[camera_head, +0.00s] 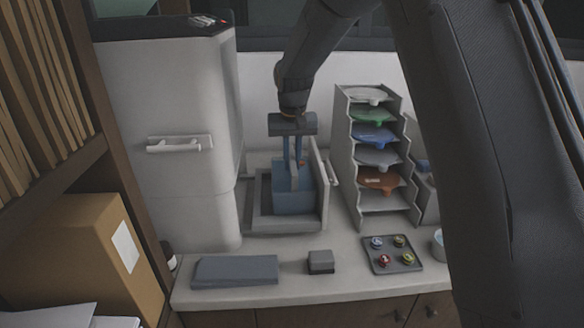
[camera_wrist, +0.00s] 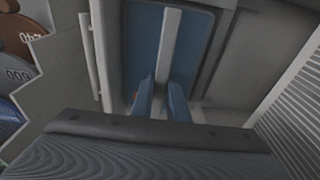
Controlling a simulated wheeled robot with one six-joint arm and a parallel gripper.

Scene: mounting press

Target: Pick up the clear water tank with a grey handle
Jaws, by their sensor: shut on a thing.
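The water tank (camera_head: 293,201) looks blue and see-through and stands in a grey tray-like bay on the counter, with a grey bar handle (camera_head: 294,175) on top. My gripper (camera_head: 294,163) comes down from above and its two blue fingers are shut on the handle. In the wrist view the fingers (camera_wrist: 160,103) press on both sides of the pale handle (camera_wrist: 170,45), with the blue tank (camera_wrist: 195,35) below. The tank's underside is hidden, so I cannot tell whether it is lifted off the bay.
The grey bay (camera_head: 287,226) has a wall and an upright white handle close on the tank's right. A tall white machine (camera_head: 185,130) stands left. A stepped rack (camera_head: 346,150) of coloured discs stands right. A grey slab (camera_head: 236,270), small block (camera_head: 321,262) and tray (camera_head: 393,266) lie in front.

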